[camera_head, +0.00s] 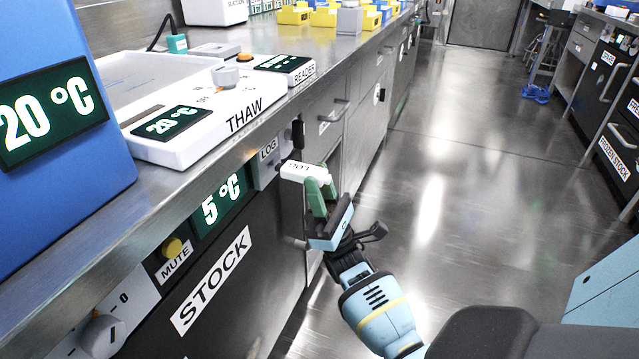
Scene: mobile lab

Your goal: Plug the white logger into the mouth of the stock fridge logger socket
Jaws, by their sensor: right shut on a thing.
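The white logger (301,171) is a small white block with dark lettering that reads upside down. My right gripper (321,190) has green fingers and is shut on the logger's right end. The stock fridge logger socket (265,172) is a grey panel labelled LOG on the counter front, right of the 5 °C display. The logger's left end is right at the panel's right edge in the picture. I cannot tell whether it touches or enters the mouth, which I cannot make out. My left gripper is not in view.
The STOCK fridge front (235,265) has a display, a yellow MUTE button (172,247) and a knob (103,335). The steel counter edge overhangs above. A small black fitting (298,134) sits near the LOG panel. The aisle floor (440,190) is clear.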

